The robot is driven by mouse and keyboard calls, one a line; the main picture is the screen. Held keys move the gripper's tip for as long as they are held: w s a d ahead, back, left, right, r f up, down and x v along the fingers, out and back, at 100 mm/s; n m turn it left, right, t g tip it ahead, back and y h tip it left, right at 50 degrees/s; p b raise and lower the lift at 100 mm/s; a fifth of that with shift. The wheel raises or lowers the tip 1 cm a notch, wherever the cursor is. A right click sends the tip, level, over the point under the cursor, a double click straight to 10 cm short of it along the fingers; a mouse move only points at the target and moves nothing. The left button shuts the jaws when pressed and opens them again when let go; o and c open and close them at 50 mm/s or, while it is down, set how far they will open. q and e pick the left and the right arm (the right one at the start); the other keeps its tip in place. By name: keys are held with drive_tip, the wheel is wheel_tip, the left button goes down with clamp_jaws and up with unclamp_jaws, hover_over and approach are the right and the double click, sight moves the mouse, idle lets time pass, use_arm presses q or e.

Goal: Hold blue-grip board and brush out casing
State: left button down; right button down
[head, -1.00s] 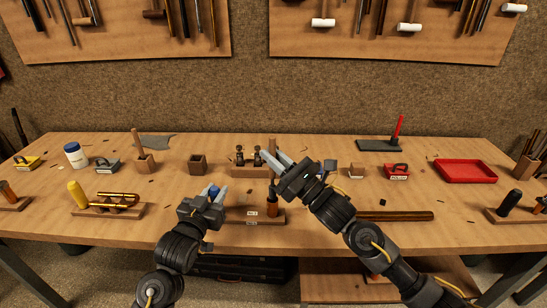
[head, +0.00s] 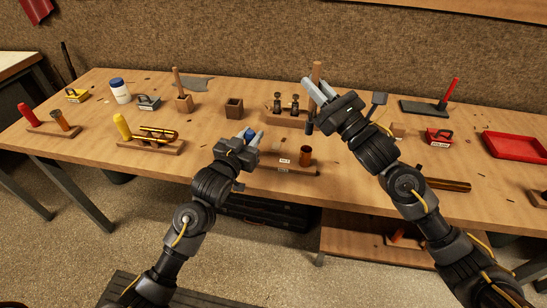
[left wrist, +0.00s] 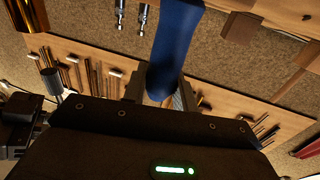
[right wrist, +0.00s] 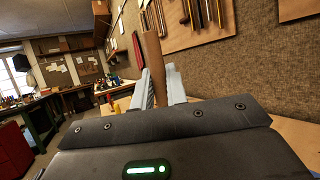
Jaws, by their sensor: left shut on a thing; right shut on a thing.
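The blue-grip board (head: 275,166) lies at the bench's front edge with small white labels. An orange-brown casing (head: 305,155) stands upright at its right end; an orange-brown tube end, likely the casing, shows in the left wrist view (left wrist: 27,15). My left gripper (head: 254,138) is shut on the blue grip (head: 249,133), which shows large in the left wrist view (left wrist: 175,45). My right gripper (head: 315,92) is shut on the brush's wooden handle (head: 317,72), also in the right wrist view (right wrist: 151,60). The dark brush head (head: 310,127) hangs above the casing, apparently apart from it.
Behind the board stand a wooden stand with two small metal parts (head: 284,120) and an empty wooden block (head: 234,107). A holder with brass tubes (head: 150,147) lies left.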

drive_tip(key=shift+r, duration=0.1)
use_arm(q)
drive_tip(key=c, duration=1)
unclamp_jaws()
drive_tip(key=shift+c, duration=0.2)
drive_tip(key=shift+s, duration=0.1)
drive_tip(key=v, duration=1.2)
